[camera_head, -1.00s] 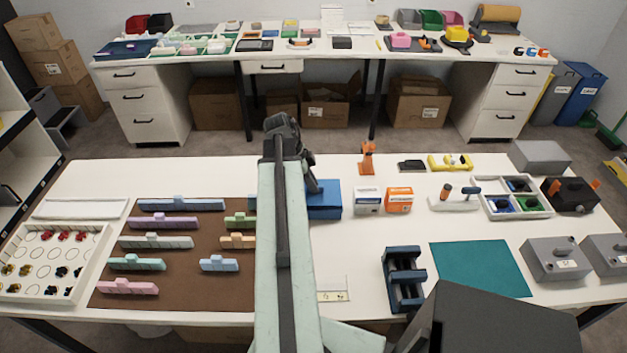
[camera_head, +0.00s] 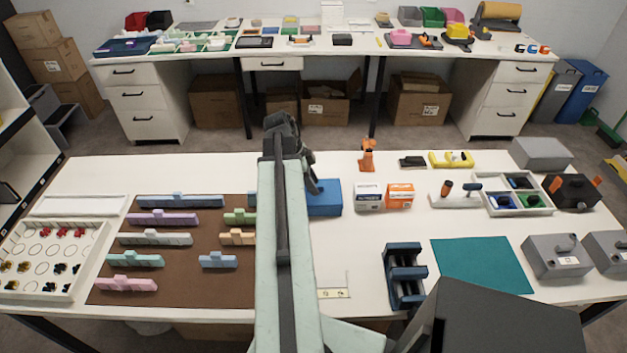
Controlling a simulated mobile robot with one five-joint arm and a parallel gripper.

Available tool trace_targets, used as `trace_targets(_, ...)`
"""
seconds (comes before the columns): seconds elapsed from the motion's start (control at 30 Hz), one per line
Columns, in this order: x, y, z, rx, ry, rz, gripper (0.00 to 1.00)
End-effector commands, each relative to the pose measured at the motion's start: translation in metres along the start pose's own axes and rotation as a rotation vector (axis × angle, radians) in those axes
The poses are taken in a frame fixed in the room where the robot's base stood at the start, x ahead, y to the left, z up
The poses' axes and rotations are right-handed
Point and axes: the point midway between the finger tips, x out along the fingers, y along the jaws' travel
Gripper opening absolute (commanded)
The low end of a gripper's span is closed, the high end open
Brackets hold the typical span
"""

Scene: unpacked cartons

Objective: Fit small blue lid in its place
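No piece is clearly marked as the small blue lid. A short light-blue piece with a raised tab (camera_head: 218,261) lies on the brown mat (camera_head: 180,299), near its front right. A white divided tray (camera_head: 549,211) at the right holds blue pieces (camera_head: 502,202) and a green piece (camera_head: 530,202), with dark parts on them. A blue box (camera_head: 325,199) stands just right of my arm. My gripper (camera_head: 308,178) is dark and small, at the far end of my arm, close to the box's left side. Its fingers are largely hidden, so its opening and any contact are unclear.
Several long tabbed pieces, such as a purple one (camera_head: 162,218), lie on the mat. White and orange cartons (camera_head: 400,196), a dark-blue stand (camera_head: 403,277), a teal mat (camera_head: 483,266) and grey boxes (camera_head: 556,258) stand to the right. White table shows clear between stand and cartons.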

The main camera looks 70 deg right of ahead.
Motion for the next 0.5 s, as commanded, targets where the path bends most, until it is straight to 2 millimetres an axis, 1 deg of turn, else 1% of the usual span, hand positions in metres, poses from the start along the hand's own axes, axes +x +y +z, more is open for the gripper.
trace_targets(0.03, -0.009, 0.000, -0.002, -0.001, 0.000, 0.000, 0.37)
trace_targets(0.17, -0.032, -0.001, -0.003, -0.001, 0.000, 0.000, 0.37)
trace_targets(0.3, -0.060, -0.001, -0.002, -0.001, 0.000, -0.001, 0.37)
trace_targets(0.4, -0.074, -0.002, -0.001, -0.001, 0.000, -0.001, 0.37)
trace_targets(0.5, -0.078, -0.001, 0.001, 0.000, 0.000, 0.000, 0.37)
